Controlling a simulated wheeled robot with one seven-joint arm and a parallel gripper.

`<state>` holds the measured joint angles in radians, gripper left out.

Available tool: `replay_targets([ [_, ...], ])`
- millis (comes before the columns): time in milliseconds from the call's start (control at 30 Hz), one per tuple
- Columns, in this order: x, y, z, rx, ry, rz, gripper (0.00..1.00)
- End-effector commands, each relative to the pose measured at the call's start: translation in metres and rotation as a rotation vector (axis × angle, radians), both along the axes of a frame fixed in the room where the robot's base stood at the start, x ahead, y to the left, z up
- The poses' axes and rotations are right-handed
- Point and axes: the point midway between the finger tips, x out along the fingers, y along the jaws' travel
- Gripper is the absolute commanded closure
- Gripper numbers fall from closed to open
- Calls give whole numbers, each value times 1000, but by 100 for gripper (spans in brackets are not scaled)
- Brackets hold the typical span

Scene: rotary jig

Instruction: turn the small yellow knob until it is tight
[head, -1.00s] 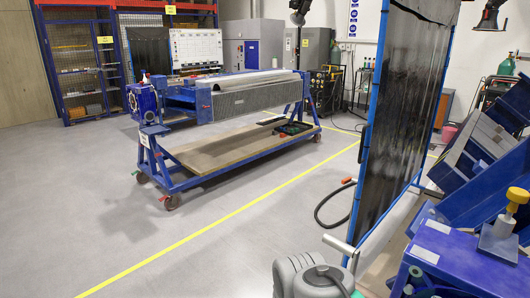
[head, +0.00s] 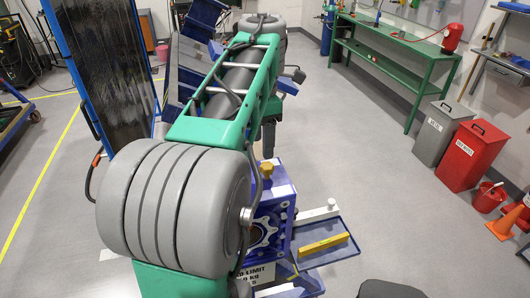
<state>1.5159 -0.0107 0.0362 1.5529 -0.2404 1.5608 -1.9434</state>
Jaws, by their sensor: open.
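A small yellow knob (head: 267,170) stands upright on top of a blue housing (head: 289,217) in the head view, just right of the large grey rollers of what looks like my arm. The housing has a round toothed opening on its front face. Part of its left side is hidden behind the grey and green arm parts. I cannot tell how tight the knob is. My gripper is not visible; the far end of the arm is hidden behind its own links.
A blue tray (head: 335,257) with a yellow bar (head: 323,245) sits right of the housing. A grey bin (head: 437,140), a red bin (head: 470,157) and an orange cone (head: 507,221) stand at the right. A green workbench (head: 400,65) is behind. Floor between is clear.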

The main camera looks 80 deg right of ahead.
Motion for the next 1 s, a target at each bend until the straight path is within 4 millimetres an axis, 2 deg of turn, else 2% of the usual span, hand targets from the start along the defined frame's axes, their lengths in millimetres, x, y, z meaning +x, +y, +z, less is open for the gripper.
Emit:
replay_targets([
  [33,-10,-3,2,2,3,9,43],
  [100,-15,-4,-4,5,4,20,43],
  [300,-14,-3,-45,3,2,21,43],
  [500,-14,-4,-72,2,3,21,43],
  [833,-13,-4,-73,2,3,20,43],
  [1000,-13,-4,-74,2,3,20,55],
])
